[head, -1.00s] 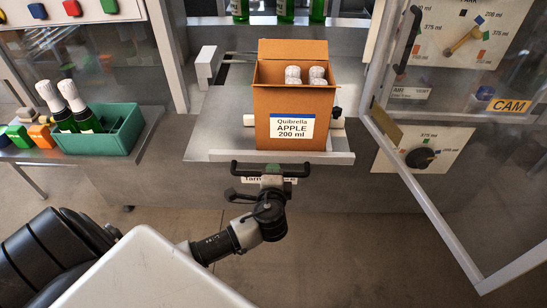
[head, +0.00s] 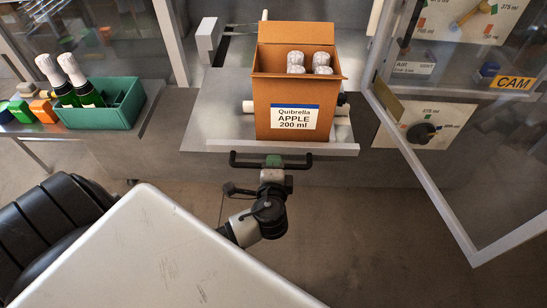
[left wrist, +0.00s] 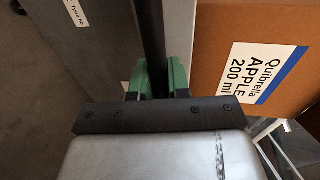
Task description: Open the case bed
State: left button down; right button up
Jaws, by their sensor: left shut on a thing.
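The case bed (head: 222,118) is a grey metal plate at the middle of the head view, with a pale front edge. Its black handle bar (head: 240,162) runs across just below that edge; the bar also shows in the left wrist view (left wrist: 152,35). My left gripper (head: 273,160) is shut around the bar, with its green fingers on either side of it in the left wrist view (left wrist: 157,80). An open brown case (head: 294,95) labelled Quibrella APPLE 200 ml stands upright on the bed, holding several silver-topped bottles. My right gripper is not in view.
A green crate (head: 125,112) with two foil-topped bottles stands on a side shelf at left. A clear framed door (head: 440,205) stands open at right, beside a dial panel (head: 440,122). The floor before the bed is bare.

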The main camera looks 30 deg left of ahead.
pick_arm(q)
jog(key=c, duration=1.1)
grip_release()
jog(key=b+v, duration=0.1)
jog(key=v, duration=1)
jog(key=s+f+g+h, duration=0.3)
jog(key=f, duration=1.2)
jog(key=s+f+g+h, duration=0.2)
jog(key=f+g, duration=0.2)
jog(key=f, duration=1)
jog(key=s+a+f+n+g+h, duration=0.1)
jog(key=s+f+n, duration=0.3)
jog(key=s+f, duration=0.4)
jog(key=s+a+f+n+g+h+p, duration=0.1)
jog(key=s+f+n+g, duration=0.3)
jog(key=s+f, duration=0.4)
jog(key=s+n+h, duration=0.1)
jog(key=s, duration=0.5)
jog(key=shift+s+a+f, duration=0.15)
jog(key=shift+s+a, duration=0.15)
jog(key=shift+s, duration=0.1)
